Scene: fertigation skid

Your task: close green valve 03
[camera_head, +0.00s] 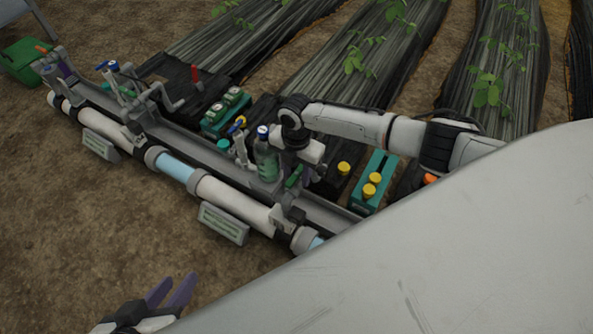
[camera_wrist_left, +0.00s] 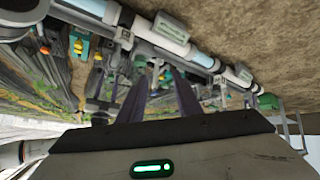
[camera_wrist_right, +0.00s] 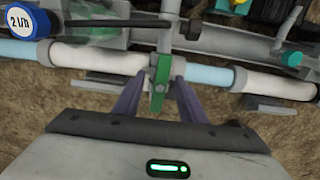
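A green valve handle (camera_head: 294,177) sits on the pipe skid near the middle of the head view. In the right wrist view the green handle (camera_wrist_right: 160,80) lies across the line of the pipe. My right gripper (camera_wrist_right: 159,80) is open, with one purple finger on each side of the handle; whether they touch it is unclear. In the head view my right gripper (camera_head: 308,172) is largely hidden by its own wrist. My left gripper (camera_head: 172,288) is open and empty at the bottom left, apart from the skid; its fingers also show in the left wrist view (camera_wrist_left: 158,92). No number 03 is readable.
A bottle (camera_head: 266,160) with a blue cap stands beside the right gripper. Green label plates (camera_head: 223,222) stick out in front. Bare soil (camera_head: 70,230) lies at left.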

